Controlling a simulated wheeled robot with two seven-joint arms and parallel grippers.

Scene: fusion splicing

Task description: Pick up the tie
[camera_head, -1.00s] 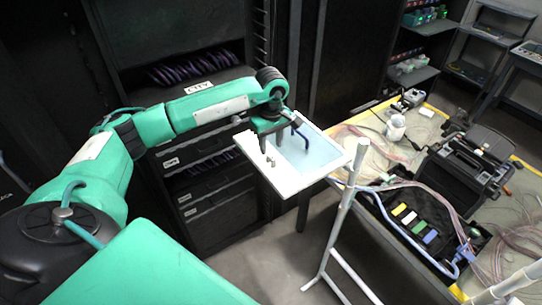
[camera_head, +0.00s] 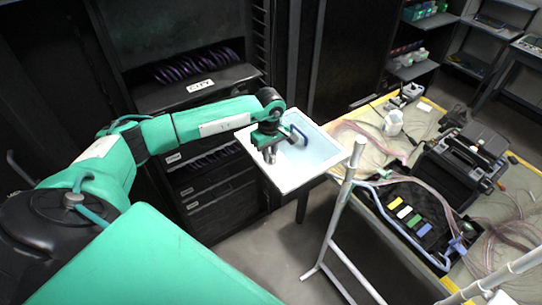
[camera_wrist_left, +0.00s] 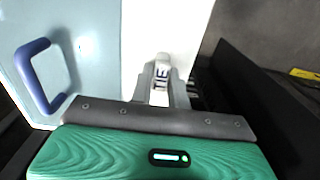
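My left gripper (camera_head: 270,157) is over the near left side of the white-rimmed tray (camera_head: 292,184), pointing down. In the left wrist view its two grey fingers (camera_wrist_left: 161,88) are close together, with a small white piece with dark marks, apparently the tie (camera_wrist_left: 162,62), between and just beyond them. The fingers look shut on it, and they hide part of it. In the head view the gripper covers the piece. My right gripper is out of view.
A white tube stand (camera_head: 335,215) rises to the right of the tray. The workbench holds a black splicer (camera_head: 462,165), an open case with coloured blocks (camera_head: 410,217), a white bottle (camera_head: 393,123) and loose fibres.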

